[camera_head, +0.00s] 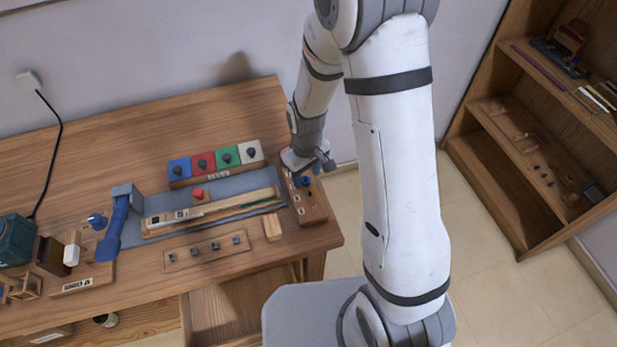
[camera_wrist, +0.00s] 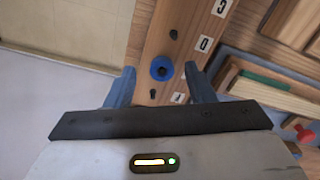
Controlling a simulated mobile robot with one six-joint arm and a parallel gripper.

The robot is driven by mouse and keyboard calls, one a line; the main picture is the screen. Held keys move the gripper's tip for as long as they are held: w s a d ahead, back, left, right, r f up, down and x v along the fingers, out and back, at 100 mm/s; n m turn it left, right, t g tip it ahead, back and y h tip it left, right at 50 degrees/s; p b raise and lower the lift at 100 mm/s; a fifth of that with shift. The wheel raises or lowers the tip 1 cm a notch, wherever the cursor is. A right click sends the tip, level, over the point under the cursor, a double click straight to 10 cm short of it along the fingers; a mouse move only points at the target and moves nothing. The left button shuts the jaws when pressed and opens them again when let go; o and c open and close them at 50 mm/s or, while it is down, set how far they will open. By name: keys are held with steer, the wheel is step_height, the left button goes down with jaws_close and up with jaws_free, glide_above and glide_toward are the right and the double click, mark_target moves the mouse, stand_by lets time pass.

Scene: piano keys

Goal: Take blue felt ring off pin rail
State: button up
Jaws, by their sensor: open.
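The blue felt ring (camera_wrist: 162,60) sits around a dark pin on the wooden pin rail (camera_wrist: 150,35) in the wrist view. Bare dark pins or holes show on either side of it, with white labels alongside. My gripper (camera_wrist: 159,71) is open. One finger is on each side of the ring, with a visible gap to it; I cannot tell the exact height of the fingertips. In the head view, my gripper (camera_head: 318,164) is over the far end of the pin rail (camera_head: 314,212), and the blue ring (camera_head: 306,181) shows just below it.
A wooden key tray (camera_head: 215,212) on a grey mat lies left of the rail. A block with blue, red, green and white squares (camera_head: 215,163) stands behind it. A blue clamp-like tool (camera_head: 117,225) is farther left. The table's right edge is close to the rail.

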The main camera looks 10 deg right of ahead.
steer(key=shift+f, duration=0.45)
steer(key=shift+c, duration=0.6)
steer(key=c, duration=0.9)
